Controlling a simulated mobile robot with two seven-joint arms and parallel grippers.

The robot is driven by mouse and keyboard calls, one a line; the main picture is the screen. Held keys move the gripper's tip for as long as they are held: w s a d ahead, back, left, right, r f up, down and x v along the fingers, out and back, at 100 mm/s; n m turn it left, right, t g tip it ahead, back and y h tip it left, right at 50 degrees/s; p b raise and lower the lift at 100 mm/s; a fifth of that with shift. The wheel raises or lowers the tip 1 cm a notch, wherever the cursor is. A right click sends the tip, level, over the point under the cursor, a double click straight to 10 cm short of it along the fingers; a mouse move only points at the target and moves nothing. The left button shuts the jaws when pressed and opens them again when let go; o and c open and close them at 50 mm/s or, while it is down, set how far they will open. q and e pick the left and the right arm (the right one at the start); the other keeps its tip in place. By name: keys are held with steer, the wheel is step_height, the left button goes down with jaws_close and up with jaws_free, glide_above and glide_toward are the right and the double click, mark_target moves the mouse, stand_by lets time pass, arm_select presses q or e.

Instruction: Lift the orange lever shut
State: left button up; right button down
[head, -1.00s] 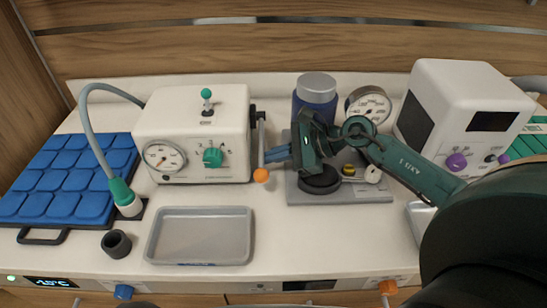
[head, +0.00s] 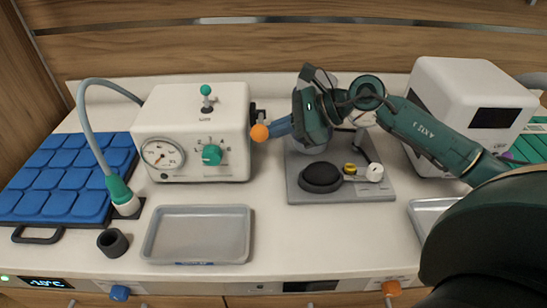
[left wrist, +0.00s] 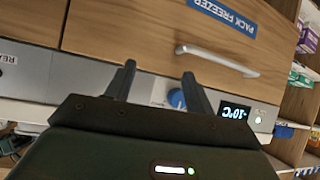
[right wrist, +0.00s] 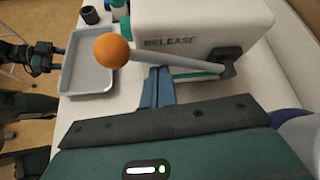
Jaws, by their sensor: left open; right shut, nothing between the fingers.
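The lever's orange ball (head: 259,132) shows at the right side of the white machine (head: 190,118). In the right wrist view the ball (right wrist: 112,50) ends a grey lever arm (right wrist: 178,64) that runs to a dark pivot on the machine, beside the word RELEASE. My right gripper (head: 274,129) is shut and empty, its fingertips close to the ball. In the right wrist view its blue fingers (right wrist: 157,82) reach the lever arm; whether they touch is unclear. My left gripper (left wrist: 155,84) is open and empty in front of the drawer fronts.
A grey tray (head: 197,258) lies in front of the machine. A grey base (head: 340,192) with a black round pad (head: 320,177) stands under my right arm. A white box (head: 465,100) stands at right, a blue padded case (head: 60,180) at left.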

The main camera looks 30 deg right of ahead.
arm_select(q)
steer(key=shift+d, duration=0.1)
arm_select(e)
steer(key=shift+w+d+r, duration=0.1)
steer(key=shift+w+r, duration=0.1)
steer(key=shift+r, duration=0.35)
arm_select(q)
steer(key=b, duration=0.1)
steer(key=f+b, duration=0.1)
steer(key=b, duration=0.1)
steer(key=f+b, duration=0.1)
steer(key=b, duration=0.1)
steer(key=shift+w+d+n+t+h, duration=0.3)
steer(key=shift+d+t, duration=0.1)
arm_select(e)
steer(key=v, duration=1.2)
steer(key=shift+s+d+f, duration=0.15)
steer(key=shift+s+d, duration=0.2)
steer(key=shift+d, duration=0.05)
arm_select(q)
steer(key=shift+s+f, duration=0.15)
steer(key=shift+f, duration=0.05)
